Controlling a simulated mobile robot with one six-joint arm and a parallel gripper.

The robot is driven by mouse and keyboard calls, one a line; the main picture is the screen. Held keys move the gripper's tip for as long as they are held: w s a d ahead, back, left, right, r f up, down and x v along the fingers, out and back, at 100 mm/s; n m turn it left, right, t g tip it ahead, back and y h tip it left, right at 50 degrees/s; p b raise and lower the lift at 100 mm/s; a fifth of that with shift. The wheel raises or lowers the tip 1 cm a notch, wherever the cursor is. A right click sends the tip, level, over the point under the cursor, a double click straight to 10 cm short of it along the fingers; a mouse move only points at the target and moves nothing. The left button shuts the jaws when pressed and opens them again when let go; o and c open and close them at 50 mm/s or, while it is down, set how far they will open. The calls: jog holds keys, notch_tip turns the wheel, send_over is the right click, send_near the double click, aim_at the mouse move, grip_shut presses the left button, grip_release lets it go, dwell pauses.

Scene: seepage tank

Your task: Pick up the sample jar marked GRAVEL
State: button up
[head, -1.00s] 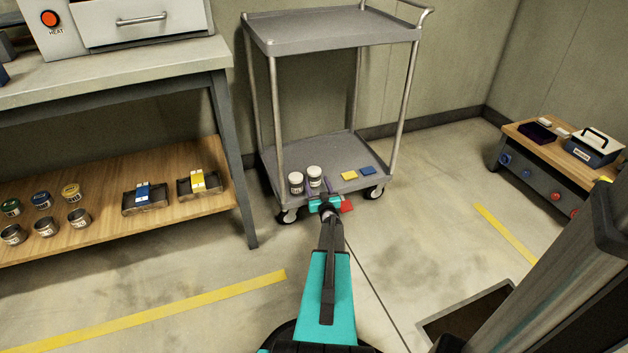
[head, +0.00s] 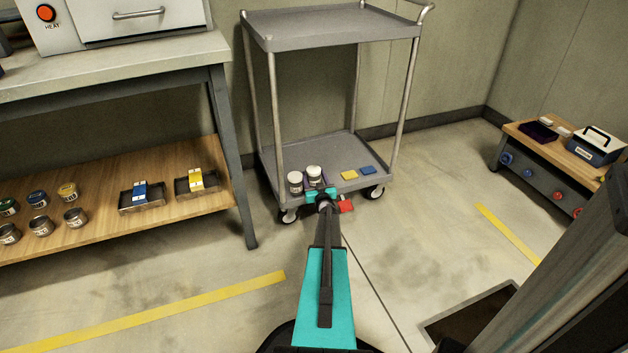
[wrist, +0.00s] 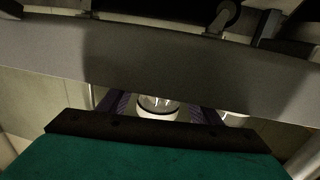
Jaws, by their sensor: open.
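Two white-lidded jars stand side by side on the lower shelf of the grey cart: a left jar (head: 295,181) and a right jar (head: 314,174). Their labels are too small to read, so I cannot tell which is marked GRAVEL. My gripper (head: 317,186) is open at the shelf's front edge, right at the right jar. In the wrist view, one jar (wrist: 158,106) shows between my two purple fingers, and the other jar (wrist: 236,119) is outside them to the right. I cannot tell whether the fingers touch the jar.
The cart's lower shelf (head: 335,158) also holds a yellow block (head: 349,175) and a blue block (head: 368,170). The cart's upper shelf (head: 330,30) is above. A wooden shelf (head: 105,220) with several tins and two trays is at left. A low bench (head: 535,140) stands at right.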

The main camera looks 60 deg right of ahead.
aim_at(314, 169)
dwell(0.5)
jog(key=c, duration=1)
jog(key=shift+c, duration=0.2)
jog(key=shift+r, duration=0.15)
jog(key=shift+r+p, duration=0.6)
jog(key=shift+r, duration=0.2)
notch_tip(314, 169, up, 2)
jog(key=shift+r+p, duration=0.15)
jog(key=shift+p, duration=0.5)
jog(key=s+a+p, duration=0.2)
jog(key=s+a, duration=0.1)
jog(key=s, duration=0.4)
jog(key=s+a+p, duration=0.2)
jog(key=s, duration=0.6)
jog(key=shift+a+r, duration=0.4)
jog(key=shift+r, duration=0.05)
